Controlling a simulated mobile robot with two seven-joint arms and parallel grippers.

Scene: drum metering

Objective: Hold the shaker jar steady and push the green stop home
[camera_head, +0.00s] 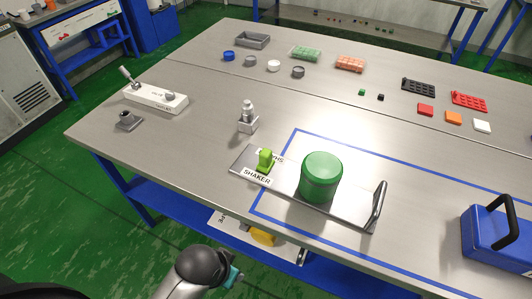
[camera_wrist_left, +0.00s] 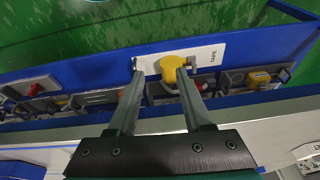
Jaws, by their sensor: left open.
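The shaker jar (camera_head: 320,178) is green and stands upright on a grey metal shaker plate (camera_head: 338,217) with a label reading SHAKER. The bright green stop (camera_head: 265,161) stands on the plate left of the jar, with a visible gap between them. A black handle (camera_head: 377,204) rises at the plate's right end. My left gripper (camera_wrist_left: 162,78) is open and empty in the left wrist view, with a yellow item seen beyond its fingertips. In the head view, my left arm is low in front of the table, away from jar and stop; its fingers are mostly hidden. My right gripper is not seen.
Blue tape (camera_head: 400,174) outlines an area around the jar. A blue toolbox (camera_head: 495,240) stands at the right, and a grey fixture (camera_head: 247,119) behind the stop.

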